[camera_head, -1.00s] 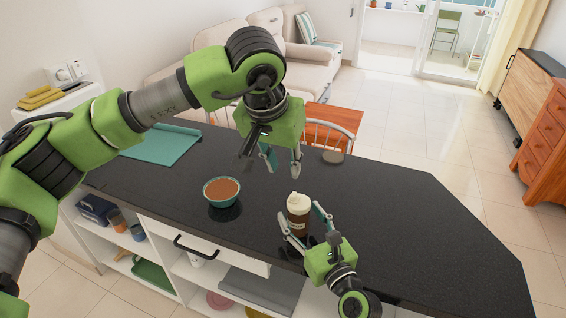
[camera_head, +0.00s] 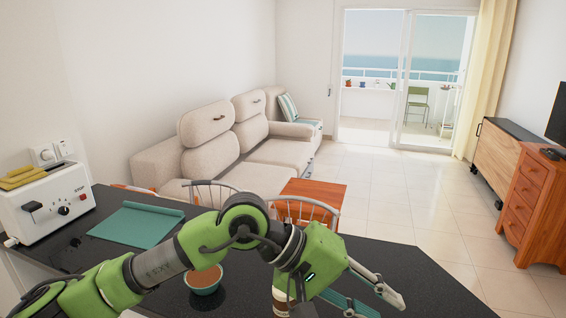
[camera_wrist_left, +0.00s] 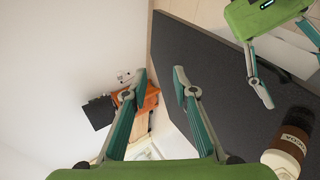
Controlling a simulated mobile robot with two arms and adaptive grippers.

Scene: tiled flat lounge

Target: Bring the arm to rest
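My left gripper (camera_head: 378,300) reaches out over the counter in the head view, at the end of my bent left arm. In the left wrist view its two fingers (camera_wrist_left: 161,78) stand apart with nothing between them. My right gripper shows at the top right of the left wrist view (camera_wrist_left: 290,72), fingers spread and empty. A brown bottle with a pale top (camera_wrist_left: 287,145) stands apart from both grippers there. In the head view the bottle (camera_head: 281,298) is mostly hidden behind my left arm.
The dark counter (camera_head: 400,272) holds a teal bowl of brown food (camera_head: 204,280), a green mat (camera_head: 138,222) and a white toaster (camera_head: 48,205) at the left. Chairs (camera_head: 305,207) stand behind the counter. A beige sofa (camera_head: 255,160) and open tiled floor lie beyond.

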